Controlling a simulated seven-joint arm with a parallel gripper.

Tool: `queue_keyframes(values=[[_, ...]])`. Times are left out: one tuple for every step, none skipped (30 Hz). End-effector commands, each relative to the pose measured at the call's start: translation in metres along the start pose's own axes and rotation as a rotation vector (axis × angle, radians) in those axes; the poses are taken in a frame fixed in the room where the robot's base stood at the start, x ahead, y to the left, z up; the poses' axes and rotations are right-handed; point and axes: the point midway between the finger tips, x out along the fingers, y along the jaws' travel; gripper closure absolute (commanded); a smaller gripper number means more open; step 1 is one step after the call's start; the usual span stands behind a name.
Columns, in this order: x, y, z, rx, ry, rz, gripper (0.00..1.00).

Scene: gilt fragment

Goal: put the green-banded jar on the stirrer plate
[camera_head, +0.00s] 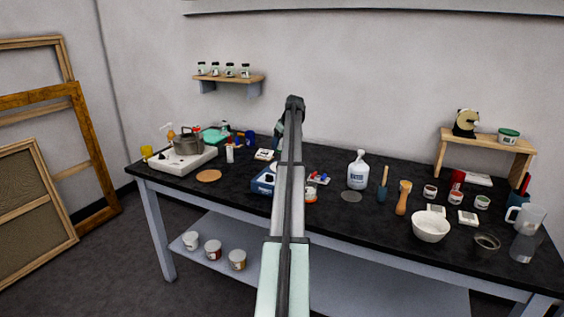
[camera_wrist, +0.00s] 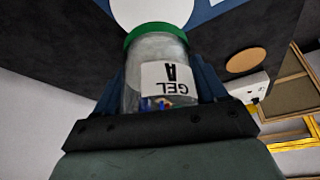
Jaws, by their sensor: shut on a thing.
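In the wrist view my gripper (camera_wrist: 160,85) is shut on a clear jar (camera_wrist: 157,50) with a green band around its far end. The jar has a white label reading "GEL A", upside down in the picture. Just beyond the jar is the stirrer plate, a blue body with a white round top (camera_wrist: 150,10); the jar overlaps it in this view, and I cannot tell whether they touch. In the head view the blue stirrer plate (camera_head: 261,186) is on the black bench, partly hidden behind my arm. The jar and fingers are mostly hidden there.
A white hotplate (camera_head: 175,163) with a pot and a cork mat (camera_head: 209,175) lie left of the stirrer plate. A wall shelf (camera_head: 228,78) holds several small jars.

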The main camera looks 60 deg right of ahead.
Motion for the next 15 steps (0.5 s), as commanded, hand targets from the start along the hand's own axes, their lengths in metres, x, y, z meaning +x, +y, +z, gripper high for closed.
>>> queue_keyframes(values=[[0.008,-0.001,0.004,0.001,-0.001,-0.001,0.67],[0.013,-0.001,0.006,0.001,0.000,0.000,0.67],[0.019,-0.001,0.009,0.001,0.000,0.000,0.67],[0.024,-0.001,0.011,0.002,0.000,0.000,0.67],[0.028,-0.001,0.012,0.002,0.000,0.000,0.67],[0.032,-0.001,0.014,0.002,0.000,0.000,0.67],[0.034,0.000,0.015,0.002,0.000,0.000,0.67],[0.036,0.000,0.015,0.002,0.000,0.001,0.67],[0.038,0.000,0.016,0.002,0.001,0.001,0.67],[0.039,0.000,0.017,0.002,0.001,0.001,0.67],[0.041,0.000,0.018,0.002,0.001,0.001,0.67],[0.044,0.000,0.019,0.002,0.001,0.001,0.67],[0.047,0.000,0.020,0.002,0.001,0.001,0.67],[0.051,0.000,0.022,0.002,0.001,0.001,0.67],[0.056,0.000,0.024,0.002,0.000,0.001,0.67]])
